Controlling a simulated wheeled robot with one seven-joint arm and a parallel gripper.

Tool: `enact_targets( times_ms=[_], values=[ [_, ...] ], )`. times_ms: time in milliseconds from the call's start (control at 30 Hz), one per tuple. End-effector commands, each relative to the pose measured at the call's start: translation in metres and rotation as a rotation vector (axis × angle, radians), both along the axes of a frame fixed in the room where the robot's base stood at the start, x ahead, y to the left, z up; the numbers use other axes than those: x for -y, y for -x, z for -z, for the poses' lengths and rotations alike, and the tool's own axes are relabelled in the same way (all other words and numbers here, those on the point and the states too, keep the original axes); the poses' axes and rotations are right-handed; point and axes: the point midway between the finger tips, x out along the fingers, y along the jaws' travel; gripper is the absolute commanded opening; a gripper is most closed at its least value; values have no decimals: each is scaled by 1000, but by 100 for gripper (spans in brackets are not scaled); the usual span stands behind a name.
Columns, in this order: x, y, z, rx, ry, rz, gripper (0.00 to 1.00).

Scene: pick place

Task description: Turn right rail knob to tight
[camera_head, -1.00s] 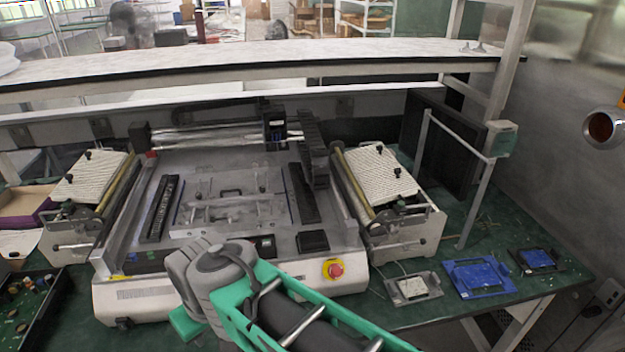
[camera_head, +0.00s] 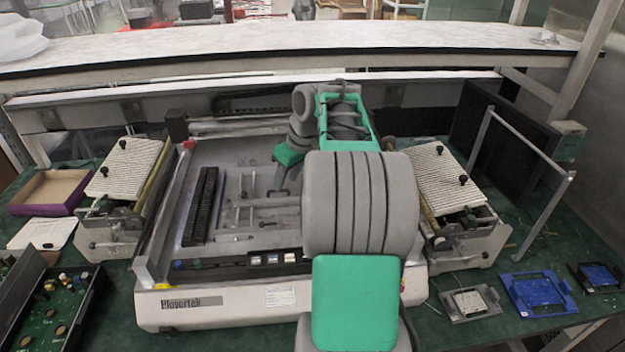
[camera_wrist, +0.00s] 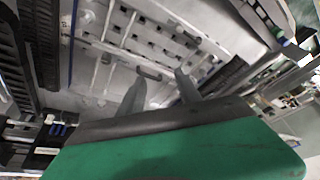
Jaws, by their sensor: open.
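The machine (camera_head: 225,312) is a pale stencil-printer-like unit with a flat bed and thin metal rails (camera_head: 262,203). My gripper (camera_head: 279,184) points down over the right-middle of the bed, with its green body just above. In the wrist view its two grey fingers (camera_wrist: 161,80) are spread apart with nothing seen held between them. Rails and cross bars (camera_wrist: 115,50) of the bed lie beneath the fingers. A small upright fitting (camera_head: 243,186) shows on the left part of the rails. I cannot pick out the right rail knob for certain; my gripper and arm cover that area.
A dark slotted bar (camera_head: 200,205) lies left on the bed. White ribbed plates stand on side units at left (camera_head: 125,168) and right (camera_head: 445,178). A shelf (camera_head: 300,55) spans behind. Blue fixtures (camera_head: 540,292) lie on the green table at right.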

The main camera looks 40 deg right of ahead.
Motion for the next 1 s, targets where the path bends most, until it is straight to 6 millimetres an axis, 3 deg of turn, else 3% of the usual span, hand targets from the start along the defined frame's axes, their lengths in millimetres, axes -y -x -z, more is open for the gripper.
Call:
enact_targets(
  times_ms=[33, 100, 200, 333, 633, 1000],
  values=[
    [42, 5, 4, 5, 1, 1, 40],
    [78, 12, 9, 18, 10, -18, 40],
    [104, 19, 14, 28, 19, -36, 40],
    [105, 15, 27, 30, 20, -46, 40],
    [100, -6, 75, 30, 21, -44, 40],
    [101, -10, 85, 32, 23, -41, 39]
  ],
)
